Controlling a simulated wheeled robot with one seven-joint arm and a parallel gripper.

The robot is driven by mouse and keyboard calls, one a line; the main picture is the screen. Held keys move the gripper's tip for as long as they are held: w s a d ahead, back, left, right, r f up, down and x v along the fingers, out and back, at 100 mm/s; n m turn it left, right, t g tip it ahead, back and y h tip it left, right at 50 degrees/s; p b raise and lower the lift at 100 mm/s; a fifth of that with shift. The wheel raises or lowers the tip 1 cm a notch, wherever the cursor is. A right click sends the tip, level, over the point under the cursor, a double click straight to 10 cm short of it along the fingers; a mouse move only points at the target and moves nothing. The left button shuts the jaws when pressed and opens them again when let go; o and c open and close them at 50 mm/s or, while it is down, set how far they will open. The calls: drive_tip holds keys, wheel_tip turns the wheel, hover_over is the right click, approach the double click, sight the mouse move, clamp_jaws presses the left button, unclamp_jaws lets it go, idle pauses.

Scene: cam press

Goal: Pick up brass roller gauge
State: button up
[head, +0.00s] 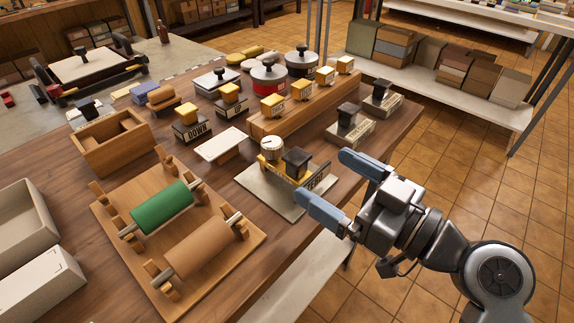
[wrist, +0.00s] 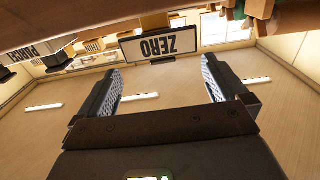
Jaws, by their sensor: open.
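A brass-yellow piece with a round white dial (head: 272,148), which looks like the brass roller gauge, stands on a grey plate (head: 262,189) near the table's right edge. A black-handled block (head: 295,162) with a label stands right beside it and partly hides it. My gripper (head: 343,188) is open and empty just right of them, its two blue fingers pointing their way. In the wrist view, my open gripper (wrist: 162,75) has an upside-down ZERO label (wrist: 160,45) ahead, between and above the fingertips. I cannot tell there which piece is the gauge.
A green roller (head: 162,207) and a tan roller (head: 203,248) sit on a wooden board to the left. Black-handled stamps (head: 349,124) and a wooden rack (head: 310,105) with yellow-topped stamps stand behind. A white plate (head: 222,145) lies nearby. Floor is clear right of the table.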

sight(304, 167)
drive_tip(key=x, duration=0.2)
drive_tip(key=shift+w+a+r+p, duration=0.1)
drive_tip(key=shift+w+a+p, duration=0.05)
drive_tip(key=shift+a+p, duration=0.15)
drive_tip(key=shift+f+p+x, duration=0.25)
drive_tip(key=shift+p+x, duration=0.05)
drive_tip(key=shift+x, duration=0.95)
drive_tip(key=shift+f+p+x, duration=0.25)
drive_tip(key=shift+x, duration=1.05)
drive_tip(key=c, duration=1)
